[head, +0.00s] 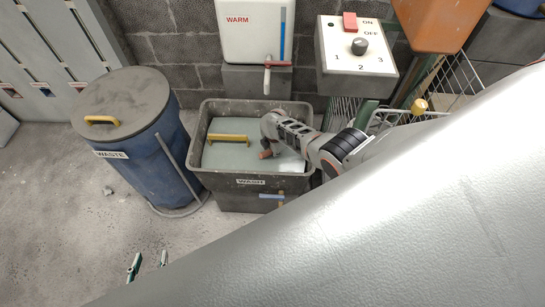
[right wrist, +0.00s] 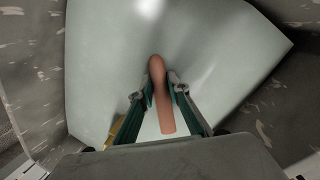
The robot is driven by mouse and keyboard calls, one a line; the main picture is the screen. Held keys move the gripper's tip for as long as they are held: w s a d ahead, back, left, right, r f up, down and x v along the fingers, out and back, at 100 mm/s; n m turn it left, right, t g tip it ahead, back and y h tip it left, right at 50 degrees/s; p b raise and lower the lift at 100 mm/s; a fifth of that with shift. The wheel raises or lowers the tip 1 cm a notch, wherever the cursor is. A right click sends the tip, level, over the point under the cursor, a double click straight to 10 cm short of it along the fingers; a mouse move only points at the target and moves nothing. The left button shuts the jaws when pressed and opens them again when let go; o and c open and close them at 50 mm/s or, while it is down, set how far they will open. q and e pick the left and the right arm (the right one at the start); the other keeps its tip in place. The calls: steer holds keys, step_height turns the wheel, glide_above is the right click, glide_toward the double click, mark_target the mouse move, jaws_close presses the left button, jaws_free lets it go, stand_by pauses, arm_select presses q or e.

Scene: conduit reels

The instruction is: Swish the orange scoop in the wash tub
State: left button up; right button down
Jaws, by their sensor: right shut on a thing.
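The wash tub (head: 200,173), dark grey and labelled WASH, stands against the block wall with a pale, smooth surface inside its rim. My right arm reaches into it from the right. In the right wrist view my right gripper (right wrist: 162,88) has its teal fingers shut on the brownish-orange handle of the scoop (right wrist: 166,112). A small part of the scoop (head: 265,154) also shows in the head view, over the pale surface. The scoop's bowl cannot be made out. My left gripper (head: 148,262) is low in the head view, empty, its two teal fingertips apart above the floor.
A yellow bar (head: 228,137) lies across the tub's left side. A blue waste bin (head: 165,165) with a grey lid stands left of the tub. A white WARM dispenser (head: 250,35) with a tap and a dial box (head: 350,70) are behind. Floor at left is mostly clear.

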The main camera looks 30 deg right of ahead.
steer(key=shift+w+d+f+b, duration=0.1)
steer(key=shift+w+d+b, duration=0.3)
steer(key=shift+w, duration=0.3)
arm_select(q)
steer(key=r+p, duration=0.2)
steer(key=p, duration=0.1)
steer(key=shift+w, duration=0.2)
arm_select(e)
steer(key=s+a, duration=0.1)
steer(key=s, duration=0.2)
steer(key=shift+a+r, duration=0.2)
steer(key=shift+a, duration=0.2)
